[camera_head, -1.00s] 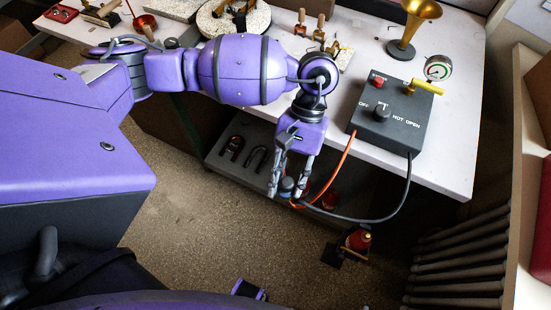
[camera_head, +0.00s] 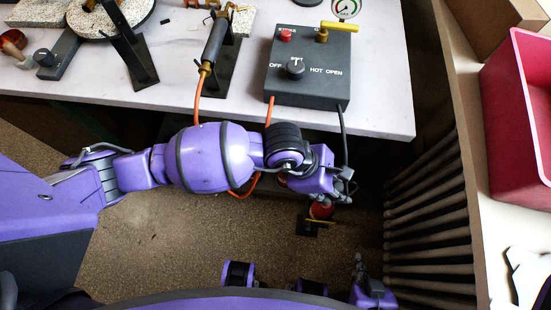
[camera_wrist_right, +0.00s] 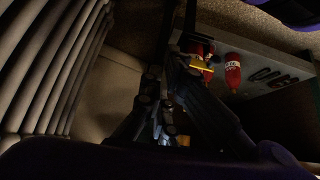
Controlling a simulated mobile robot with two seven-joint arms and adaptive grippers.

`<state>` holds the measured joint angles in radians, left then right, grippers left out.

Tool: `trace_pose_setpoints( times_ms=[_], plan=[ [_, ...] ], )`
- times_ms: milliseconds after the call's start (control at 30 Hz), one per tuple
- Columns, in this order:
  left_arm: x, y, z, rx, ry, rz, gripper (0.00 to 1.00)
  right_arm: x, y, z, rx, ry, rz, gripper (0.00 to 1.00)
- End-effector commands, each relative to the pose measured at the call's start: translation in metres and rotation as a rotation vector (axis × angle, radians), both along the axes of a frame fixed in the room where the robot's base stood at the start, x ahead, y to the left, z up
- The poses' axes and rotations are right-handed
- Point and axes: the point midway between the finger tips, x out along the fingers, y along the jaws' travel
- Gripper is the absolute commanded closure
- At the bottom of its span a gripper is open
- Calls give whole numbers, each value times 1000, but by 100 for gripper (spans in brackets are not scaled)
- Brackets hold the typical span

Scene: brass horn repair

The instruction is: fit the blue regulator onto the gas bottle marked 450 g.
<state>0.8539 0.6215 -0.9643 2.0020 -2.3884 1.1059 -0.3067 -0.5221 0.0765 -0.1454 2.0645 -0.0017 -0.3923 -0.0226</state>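A red gas bottle (camera_head: 321,210) stands low beyond the bench's front edge in a dark holder (camera_head: 306,227) with a yellow bar. Its marking is not readable. My left gripper (camera_head: 341,196) points down right over this bottle and partly covers it. The blue regulator is hidden in this view. The orange hose (camera_head: 246,186) and a black cable lead down toward the left gripper. My right gripper (camera_head: 358,264) is at the bottom right, apart from the bottle. In the right wrist view its dark fingers fill the middle, and their gap is unclear.
The control box (camera_head: 308,66) sits on the white bench (camera_head: 385,112). Dark ribbed slats (camera_head: 428,225) stand close to the right. A red bin (camera_head: 520,110) is on the right-hand surface. In the right wrist view another red bottle (camera_wrist_right: 233,72) is by the grey shelf (camera_wrist_right: 262,80).

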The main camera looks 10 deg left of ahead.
Motion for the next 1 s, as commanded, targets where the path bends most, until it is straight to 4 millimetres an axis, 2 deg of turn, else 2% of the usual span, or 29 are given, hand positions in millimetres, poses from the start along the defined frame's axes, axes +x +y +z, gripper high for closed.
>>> trace_pose_setpoints(
  times_ms=[300, 500, 1000],
  plan=[
    [2, -1, 2, 0, -4, 0, 100, -15, 4, -8, 8, 31, -5, 100],
    [3, -1, 5, -11, 0, -3, 100, -16, 4, -7, 7, 33, -6, 100],
    [2, -1, -36, -12, 4, -3, 100, -11, 6, -24, 10, 28, -1, 100]
  ],
)
